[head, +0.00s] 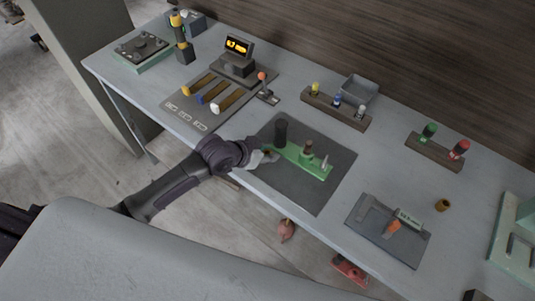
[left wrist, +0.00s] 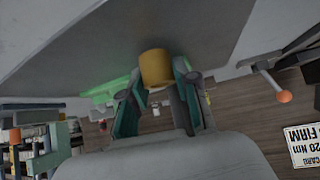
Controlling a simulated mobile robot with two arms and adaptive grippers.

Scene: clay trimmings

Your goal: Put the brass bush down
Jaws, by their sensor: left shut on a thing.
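My left gripper (head: 266,157) is at the left end of the green fixture (head: 316,169) on the dark mat (head: 292,195). In the left wrist view my left gripper (left wrist: 157,88) is shut on the brass bush (left wrist: 157,66), a short yellow-brown cylinder between the fingertips. In the head view the bush is mostly hidden by the fingers. I cannot tell whether it touches the fixture. The fixture bears a brown post and a thin grey pin; a black cylinder (head: 281,131) stands beside my gripper. My right gripper is not in view.
Another brass-coloured ring (head: 443,205) stands at the right, near a grey tray (head: 400,247) with an orange-handled tool. A lever with an orange knob (head: 262,76) and a slotted panel (head: 187,106) lie to the left. The mat's front part is clear.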

